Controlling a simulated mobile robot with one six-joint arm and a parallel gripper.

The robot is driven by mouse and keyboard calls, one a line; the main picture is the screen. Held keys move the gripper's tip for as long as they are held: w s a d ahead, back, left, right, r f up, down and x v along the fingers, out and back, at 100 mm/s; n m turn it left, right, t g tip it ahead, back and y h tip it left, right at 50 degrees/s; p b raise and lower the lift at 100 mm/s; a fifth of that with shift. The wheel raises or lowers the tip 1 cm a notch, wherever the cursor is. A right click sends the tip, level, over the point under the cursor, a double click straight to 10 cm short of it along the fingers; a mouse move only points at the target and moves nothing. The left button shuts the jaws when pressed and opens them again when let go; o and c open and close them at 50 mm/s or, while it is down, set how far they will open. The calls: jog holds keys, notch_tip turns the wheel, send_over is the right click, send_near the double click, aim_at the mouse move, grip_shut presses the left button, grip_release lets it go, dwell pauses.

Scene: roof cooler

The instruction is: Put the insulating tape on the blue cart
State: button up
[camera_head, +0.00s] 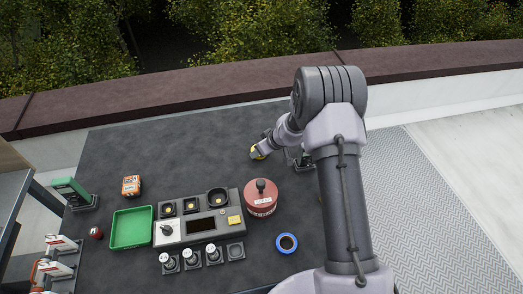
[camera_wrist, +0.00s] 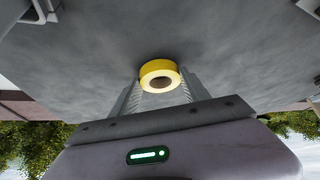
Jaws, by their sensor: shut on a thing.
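A yellow roll of tape (camera_wrist: 160,70) with a pale core is held between the fingers of my gripper (camera_wrist: 160,92) in the wrist view. In the head view the same yellow roll (camera_head: 257,152) shows at the end of my gripper (camera_head: 262,148), over the back middle of the dark table. The arm hides part of the table behind it. I see no cart that is clearly blue in either view.
The dark table (camera_head: 150,165) holds a green tray (camera_head: 131,228), a grey control panel (camera_head: 198,222), a red lidded pot (camera_head: 261,199) and a blue ring (camera_head: 286,243). A grey surface (camera_head: 12,190) stands at the left edge. The table's back left is clear.

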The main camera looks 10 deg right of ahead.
jog(key=shift+f, duration=0.2)
jog(key=o, duration=1.4)
jog(key=shift+r, duration=0.1)
jog(key=shift+c, duration=0.2)
